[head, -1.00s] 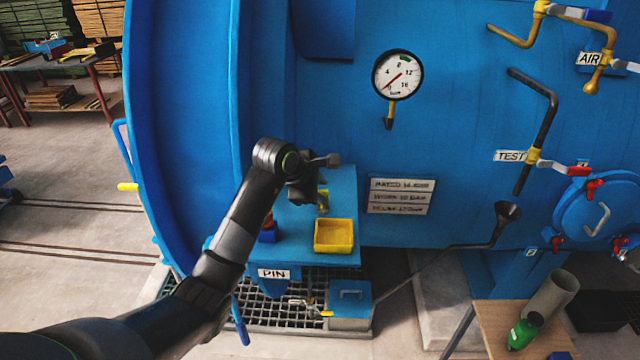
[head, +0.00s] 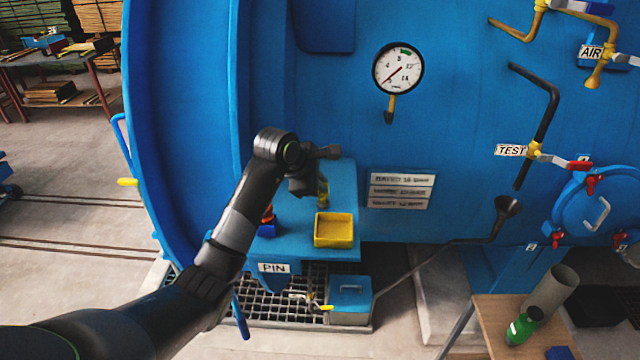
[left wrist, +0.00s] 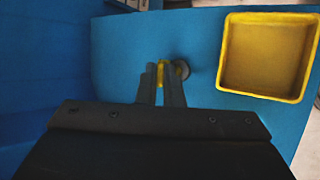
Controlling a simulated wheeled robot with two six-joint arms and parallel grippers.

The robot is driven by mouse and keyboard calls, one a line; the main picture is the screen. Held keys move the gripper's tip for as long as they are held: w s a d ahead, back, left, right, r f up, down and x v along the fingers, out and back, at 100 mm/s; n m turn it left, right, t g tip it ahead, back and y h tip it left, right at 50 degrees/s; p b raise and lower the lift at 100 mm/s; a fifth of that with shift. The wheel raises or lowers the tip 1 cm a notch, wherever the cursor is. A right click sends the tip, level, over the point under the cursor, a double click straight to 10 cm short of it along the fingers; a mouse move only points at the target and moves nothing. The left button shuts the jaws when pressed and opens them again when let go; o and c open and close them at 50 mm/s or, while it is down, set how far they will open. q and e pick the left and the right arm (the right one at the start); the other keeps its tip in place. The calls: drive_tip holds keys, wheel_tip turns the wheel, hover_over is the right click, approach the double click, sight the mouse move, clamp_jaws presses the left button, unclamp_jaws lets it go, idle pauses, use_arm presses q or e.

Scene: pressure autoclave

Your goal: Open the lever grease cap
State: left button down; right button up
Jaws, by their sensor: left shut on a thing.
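A small yellow piece (head: 323,200) stands on the blue shelf at the vessel's side; I take it to be the lever grease cap. My left gripper (head: 322,187) reaches down to it from above. In the left wrist view my left gripper (left wrist: 166,78) has its two dark fingers shut on the yellow piece (left wrist: 167,72). A dark round part (left wrist: 182,69) shows just right of the fingertips. The fingers hide much of the piece, and I cannot tell whether the cap is open. My right gripper is out of view.
A yellow tray (head: 333,230) sits right of the gripper on the blue shelf (head: 290,245). A red and blue object (head: 268,222) stands to the left, near my arm. The vessel wall with its gauge (head: 398,67) rises behind. A PIN label (head: 273,268) is below.

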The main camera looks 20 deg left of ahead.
use_arm(q)
drive_tip(key=shift+w+a+r+g+h+b, duration=0.15)
drive_tip(key=shift+w+g+b, duration=0.2)
drive_tip(key=shift+g+b, duration=0.2)
drive_tip(key=shift+w+a+r+g+h+b, duration=0.1)
drive_tip(key=shift+w+g+h+b, duration=0.05)
drive_tip(key=shift+w+g+b, duration=0.3)
drive_tip(key=shift+w+a+r+n+g+h+b, duration=0.15)
drive_tip(key=shift+w+n+g+h+b, duration=0.25)
drive_tip(key=shift+g+b, duration=0.4)
drive_tip(key=shift+w+a+r+n+g+h+b, duration=0.1)
drive_tip(key=shift+w+a+n+g+h+b, duration=0.1)
drive_tip(key=shift+w+g+b, duration=0.6)
drive_tip(key=shift+s+g, duration=0.2)
drive_tip(key=shift+g, duration=0.2)
drive_tip(key=c, duration=1.6)
unclamp_jaws()
drive_tip(key=shift+o, duration=0.2)
